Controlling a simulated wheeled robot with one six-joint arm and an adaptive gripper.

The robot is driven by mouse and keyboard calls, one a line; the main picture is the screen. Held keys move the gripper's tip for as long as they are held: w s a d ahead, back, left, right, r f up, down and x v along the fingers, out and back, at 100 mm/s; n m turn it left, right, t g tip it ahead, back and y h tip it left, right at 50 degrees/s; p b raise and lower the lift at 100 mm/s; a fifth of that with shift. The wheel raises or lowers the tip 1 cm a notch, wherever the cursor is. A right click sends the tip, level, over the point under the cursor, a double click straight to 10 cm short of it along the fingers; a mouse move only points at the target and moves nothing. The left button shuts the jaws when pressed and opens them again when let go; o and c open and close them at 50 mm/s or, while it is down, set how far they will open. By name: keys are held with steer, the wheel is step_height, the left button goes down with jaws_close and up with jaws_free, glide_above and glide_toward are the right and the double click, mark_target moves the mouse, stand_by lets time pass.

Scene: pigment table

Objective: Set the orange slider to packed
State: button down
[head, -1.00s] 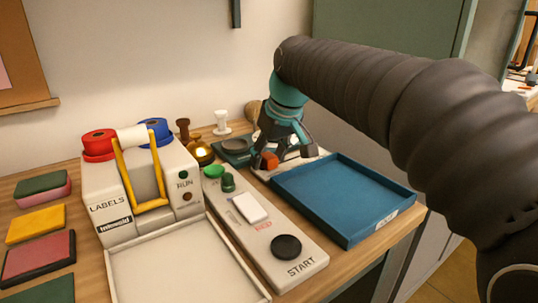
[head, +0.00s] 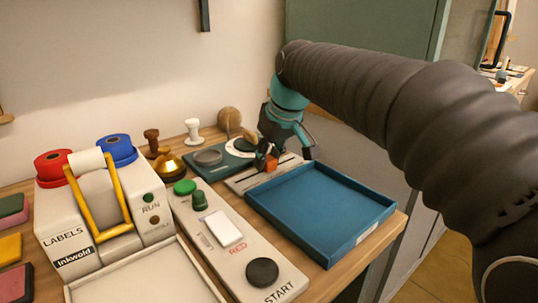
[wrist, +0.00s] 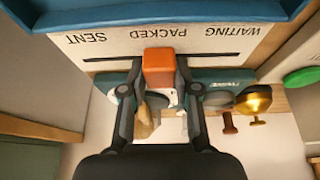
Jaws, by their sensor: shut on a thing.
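The orange slider (wrist: 159,66) stands in a dark slot on a pale board (wrist: 110,50) lettered WAITING, PACKED and SENT. In the wrist view the lettering is upside down, and the slider is level with the word PACKED, near the middle of the slot. My gripper (wrist: 158,72) is shut on the slider, one finger on each side. In the head view the slider (head: 271,163) shows under my gripper (head: 275,155), and the board (head: 245,182) is partly hidden behind it.
A blue tray (head: 320,205) lies just in front of the board. A control box with a black START button (head: 262,272) and a green knob (head: 199,200) stands to the left.

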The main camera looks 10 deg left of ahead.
stand_by(0.3)
steer(key=c, duration=0.8)
jaws_free()
steer(key=shift+c, duration=0.2)
steer(key=v, duration=1.2)
